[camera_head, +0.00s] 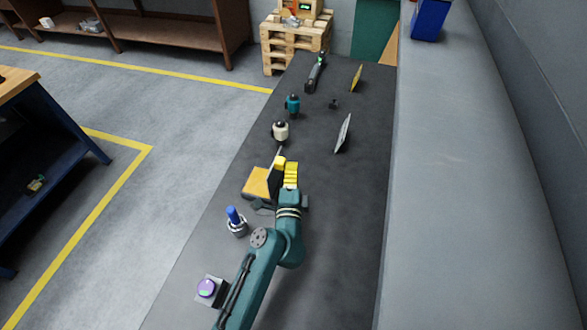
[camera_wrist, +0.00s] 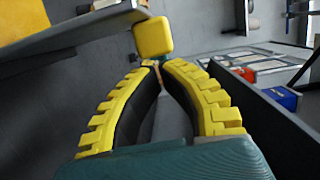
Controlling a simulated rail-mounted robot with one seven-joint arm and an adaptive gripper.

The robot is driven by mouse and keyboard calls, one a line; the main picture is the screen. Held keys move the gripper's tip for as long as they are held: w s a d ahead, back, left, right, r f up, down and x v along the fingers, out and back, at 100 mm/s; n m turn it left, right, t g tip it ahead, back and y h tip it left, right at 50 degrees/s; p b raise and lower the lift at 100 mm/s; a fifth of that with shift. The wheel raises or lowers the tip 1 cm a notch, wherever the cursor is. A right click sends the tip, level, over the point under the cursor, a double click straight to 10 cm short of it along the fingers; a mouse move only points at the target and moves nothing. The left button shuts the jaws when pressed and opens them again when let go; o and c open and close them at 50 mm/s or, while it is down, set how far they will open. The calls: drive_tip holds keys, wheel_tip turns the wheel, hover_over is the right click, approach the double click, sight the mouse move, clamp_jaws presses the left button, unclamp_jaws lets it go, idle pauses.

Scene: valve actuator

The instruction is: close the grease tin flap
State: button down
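The grease tin (camera_head: 256,182) appears as a low orange-yellow box left of my gripper. Its dark flap (camera_head: 274,181) stands up steeply along the tin's right side, with a yellow block (camera_head: 280,161) at its upper far end. In the wrist view a grey panel, which looks like the flap (camera_wrist: 85,29), crosses the upper left, and the yellow block (camera_wrist: 153,37) is just beyond my fingertips. My gripper (camera_head: 291,165) is just right of the flap. Its yellow ribbed fingers (camera_wrist: 160,63) meet at the tips with nothing clearly held. Contact with the block cannot be told.
A cream round object (camera_head: 280,131) and a teal one (camera_head: 292,104) stand farther along the dark bench. A tilted grey panel (camera_head: 343,134) stands to the right. A blue-topped part (camera_head: 235,219) and a purple button (camera_head: 206,288) are nearer. The bench's right strip is clear.

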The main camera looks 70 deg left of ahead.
drive_tip(key=shift+s+a+r+n+p, duration=0.2)
drive_tip(key=shift+s+n+p, duration=0.05)
drive_tip(key=shift+n+p, duration=0.1)
